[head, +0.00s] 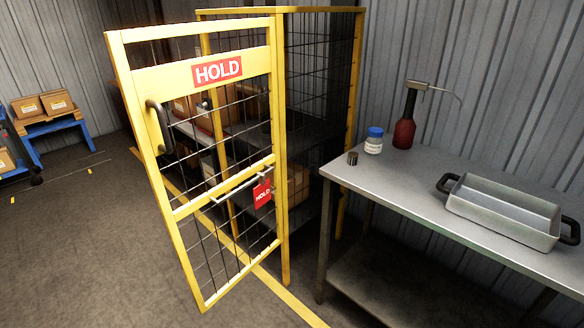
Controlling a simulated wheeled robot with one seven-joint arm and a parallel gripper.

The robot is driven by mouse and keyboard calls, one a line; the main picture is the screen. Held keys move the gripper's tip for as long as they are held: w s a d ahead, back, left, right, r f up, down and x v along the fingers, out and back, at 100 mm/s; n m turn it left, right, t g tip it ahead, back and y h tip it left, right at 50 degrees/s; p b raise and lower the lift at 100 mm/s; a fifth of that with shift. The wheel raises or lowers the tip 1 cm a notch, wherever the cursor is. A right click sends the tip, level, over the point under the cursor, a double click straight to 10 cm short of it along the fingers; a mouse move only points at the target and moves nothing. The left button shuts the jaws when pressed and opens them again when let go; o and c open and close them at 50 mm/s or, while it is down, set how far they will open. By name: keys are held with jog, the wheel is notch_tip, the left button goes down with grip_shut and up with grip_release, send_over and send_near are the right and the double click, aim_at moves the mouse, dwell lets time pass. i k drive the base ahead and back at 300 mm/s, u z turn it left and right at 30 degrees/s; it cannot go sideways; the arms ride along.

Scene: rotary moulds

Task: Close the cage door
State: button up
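The cage door (191,208) is a yellow frame with black wire mesh and a red HOLD sign (217,70). It stands swung open towards me, its right edge at the cage's front post. A black pull handle (159,127) is on the door's left side. A silver bar (241,184) with a red HOLD tag (262,193) crosses its middle. The yellow cage (358,70) stands behind it, with boxes on shelves inside, partly hidden by the door. My gripper is not in view.
A steel table (400,188) stands close to the cage on the right, carrying a metal pan (503,221), a blue-capped jar (374,141) and a red bottle (404,133). Boxes sit on a blue stand (38,128) at far left. The floor (90,240) left of the door is clear.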

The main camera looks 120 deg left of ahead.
aim_at(144, 90)
jog(key=u, duration=1.75)
jog(key=i, duration=0.1)
jog(key=u, duration=2.35)
jog(key=i, duration=0.95)
jog(key=z, duration=0.1)
jog(key=k, duration=0.45)
jog(key=u, duration=1.05)
